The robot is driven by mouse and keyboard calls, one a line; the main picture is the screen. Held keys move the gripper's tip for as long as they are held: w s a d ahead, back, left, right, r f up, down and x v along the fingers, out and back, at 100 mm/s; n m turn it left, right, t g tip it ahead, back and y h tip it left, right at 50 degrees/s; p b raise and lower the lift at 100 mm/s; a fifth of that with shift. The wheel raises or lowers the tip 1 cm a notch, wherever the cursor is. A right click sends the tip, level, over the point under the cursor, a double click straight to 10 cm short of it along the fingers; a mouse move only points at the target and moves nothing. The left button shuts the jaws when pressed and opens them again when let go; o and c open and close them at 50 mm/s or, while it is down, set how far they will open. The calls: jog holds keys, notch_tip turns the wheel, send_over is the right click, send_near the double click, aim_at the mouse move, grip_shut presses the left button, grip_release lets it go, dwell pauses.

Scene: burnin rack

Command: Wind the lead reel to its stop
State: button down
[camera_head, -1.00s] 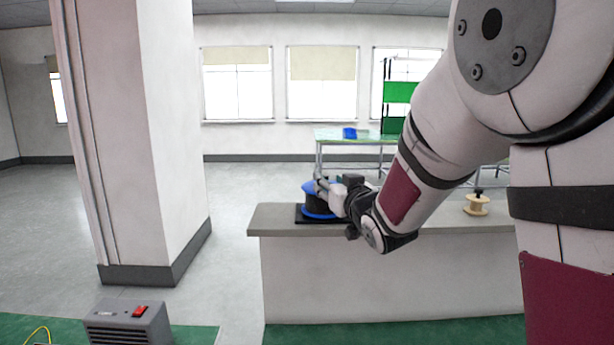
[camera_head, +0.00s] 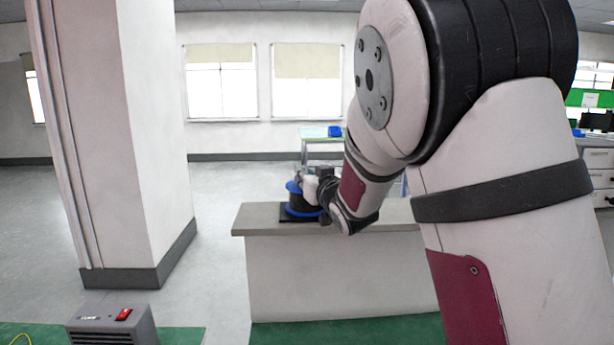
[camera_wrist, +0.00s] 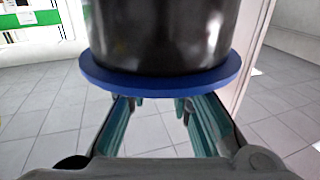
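The lead reel (camera_head: 304,205), a black drum with blue flanges, stands on a dark base plate at the left end of the grey-topped counter. In the wrist view, the reel's black drum (camera_wrist: 162,35) and blue flange (camera_wrist: 160,84) fill the top middle. My gripper's two teal-lined fingers (camera_wrist: 160,106) run toward the flange with a clear gap between them. The flange hides their tips. No handle shows between them.
The counter (camera_head: 340,225) has free top to the right of the reel; my arm covers much of it. A large square pillar (camera_head: 135,140) stands at the left. A grey box with a red switch (camera_head: 112,325) is at the lower left.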

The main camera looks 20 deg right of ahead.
jog(key=shift+a+m+h, duration=0.1)
jog(key=shift+m+h, duration=0.3)
jog(key=shift+h, duration=0.2)
